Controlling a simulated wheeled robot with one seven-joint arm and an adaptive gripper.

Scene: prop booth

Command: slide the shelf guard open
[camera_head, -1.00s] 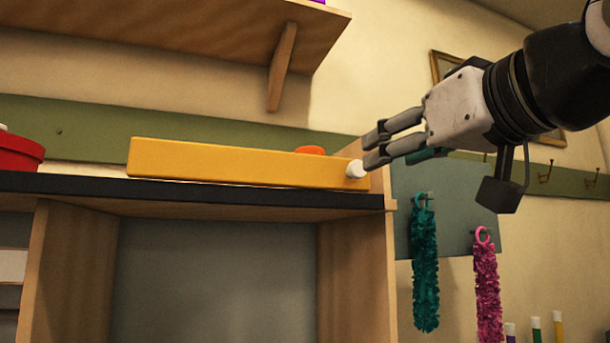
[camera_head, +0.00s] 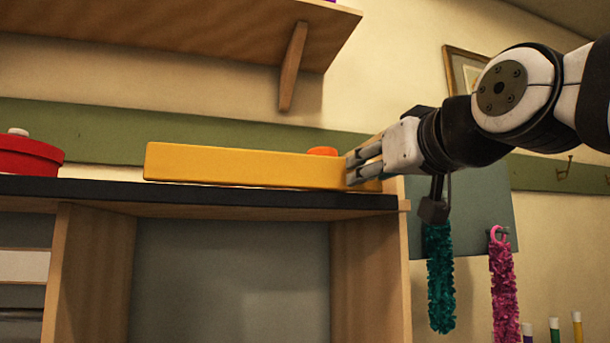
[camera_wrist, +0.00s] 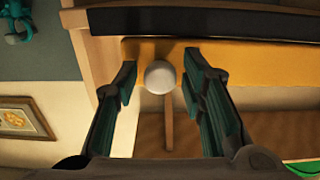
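The shelf guard is a long yellow bar (camera_head: 245,165) standing along the front of the black-edged shelf in the head view. It also shows as a yellow band (camera_wrist: 240,57) across the wrist view. Its round white knob (camera_wrist: 160,77) lies between my fingers in the wrist view; in the head view my fingers hide it. My gripper (camera_head: 352,168) is at the right end of the guard. In the wrist view my gripper (camera_wrist: 160,82) is open, with one finger on each side of the knob and a gap on both sides.
An orange object (camera_head: 322,151) shows behind the guard. A red round box (camera_head: 28,156) sits at the shelf's left. Teal (camera_head: 440,280) and pink (camera_head: 503,285) fuzzy strips hang at the right, below my arm. A wooden shelf (camera_head: 180,30) is above.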

